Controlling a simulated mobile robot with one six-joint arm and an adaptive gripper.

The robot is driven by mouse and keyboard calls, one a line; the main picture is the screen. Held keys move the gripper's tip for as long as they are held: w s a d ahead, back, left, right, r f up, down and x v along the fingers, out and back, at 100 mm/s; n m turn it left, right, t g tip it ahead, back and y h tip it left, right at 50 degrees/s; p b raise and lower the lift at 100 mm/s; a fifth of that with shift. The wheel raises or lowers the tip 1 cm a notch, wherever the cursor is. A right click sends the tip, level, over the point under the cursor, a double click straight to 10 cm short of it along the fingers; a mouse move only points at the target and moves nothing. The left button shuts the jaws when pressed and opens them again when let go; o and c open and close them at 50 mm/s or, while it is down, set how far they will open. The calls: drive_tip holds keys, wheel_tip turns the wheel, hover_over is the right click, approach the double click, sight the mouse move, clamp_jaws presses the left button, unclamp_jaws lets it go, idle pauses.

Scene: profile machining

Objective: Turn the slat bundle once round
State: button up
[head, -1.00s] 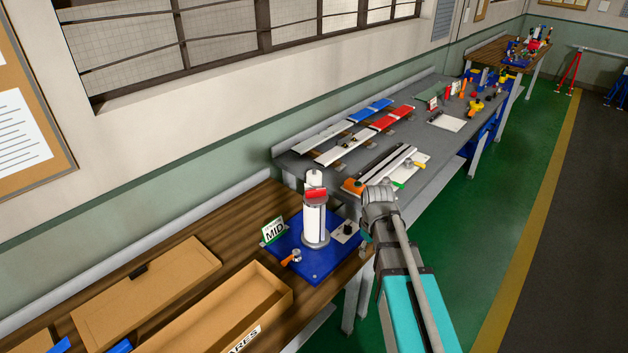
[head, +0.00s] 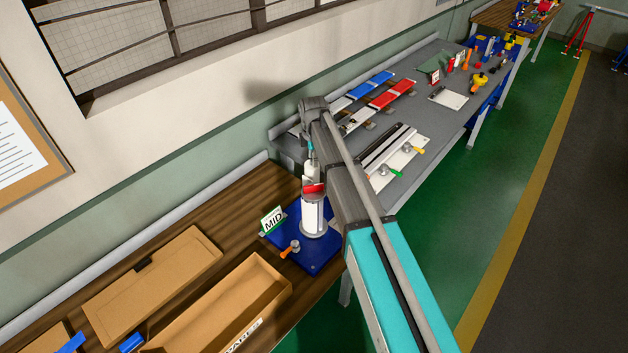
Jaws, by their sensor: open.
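The upright white bundle (head: 313,212), which I take to be the slat bundle, stands on a round grey base on a blue plate (head: 318,262). A red piece (head: 314,188) sits across its upper part, with a narrower white part above. My gripper (head: 311,160) hangs from the wrist just over the bundle's top, small and partly lost against it. It is open. I cannot tell whether its fingers are around the top or only above it.
A "MID" sign (head: 272,220) and an orange-handled clamp (head: 290,249) are beside the bundle. An open cardboard box (head: 262,275) and a flat brown lid (head: 155,272) lie at the front left. The grey bench (head: 425,125) behind holds coloured slats (head: 392,94) and tools.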

sight(313, 185)
drive_tip(key=shift+f, duration=0.25)
wheel_tip(313, 185, down, 13)
drive_tip(key=b, duration=1.4)
drive_tip(key=shift+f, duration=0.15)
idle(0.5)
clamp_jaws()
drive_tip(key=shift+w+a, duration=0.1)
drive_tip(key=shift+a, duration=0.1)
drive_tip(key=shift+d, duration=0.2)
